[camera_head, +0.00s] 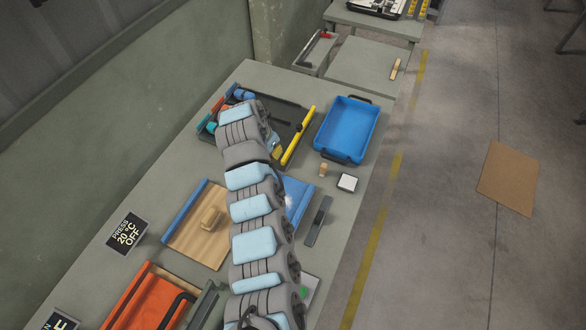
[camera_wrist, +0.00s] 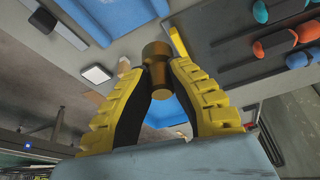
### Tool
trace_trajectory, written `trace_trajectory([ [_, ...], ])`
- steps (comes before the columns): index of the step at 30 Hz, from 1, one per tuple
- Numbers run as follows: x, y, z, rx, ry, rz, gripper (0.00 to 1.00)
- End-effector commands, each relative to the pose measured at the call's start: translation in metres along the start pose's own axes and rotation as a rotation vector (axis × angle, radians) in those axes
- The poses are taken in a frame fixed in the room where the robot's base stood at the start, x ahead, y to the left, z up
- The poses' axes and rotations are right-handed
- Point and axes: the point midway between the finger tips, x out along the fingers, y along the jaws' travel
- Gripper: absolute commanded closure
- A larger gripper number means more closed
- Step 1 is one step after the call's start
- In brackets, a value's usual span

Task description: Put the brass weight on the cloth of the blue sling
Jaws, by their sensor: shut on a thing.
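In the wrist view, my gripper (camera_wrist: 162,62) is shut on the brass weight (camera_wrist: 158,82), a dark brass piece with a wider top held between yellow ribbed fingers. In the head view, my arm hides most of the gripper and I cannot make out the weight. The blue sling appears there as a blue side rail (camera_head: 186,214), a tan panel with a wooden block (camera_head: 211,218) on it, and a blue part (camera_head: 298,197) right of my arm. My arm covers its middle, so I cannot tell how the cloth lies. A blue patch (camera_wrist: 166,114) shows behind the weight.
A blue tray (camera_head: 345,128), a white square pad (camera_head: 347,183) and a small wooden piece (camera_head: 323,170) stand right of my arm. A dark strip (camera_head: 318,222) lies below them. A grey rack with a yellow bar (camera_head: 299,137) stands behind; an orange sling (camera_head: 147,300) is at lower left.

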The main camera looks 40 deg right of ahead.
Motion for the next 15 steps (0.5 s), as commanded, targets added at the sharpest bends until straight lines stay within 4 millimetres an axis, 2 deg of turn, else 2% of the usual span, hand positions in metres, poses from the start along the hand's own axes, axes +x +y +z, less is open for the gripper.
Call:
trace_trajectory([
  [1, 0.015, 0.005, -0.003, 0.044, -0.005, 0.014, 1.0],
  [6, 0.056, 0.03, -0.012, 0.192, -0.011, 0.068, 1.0],
  [10, 0.074, 0.044, -0.012, 0.265, -0.013, 0.094, 1.0],
  [15, 0.084, 0.053, -0.01, 0.307, -0.017, 0.108, 1.0],
])
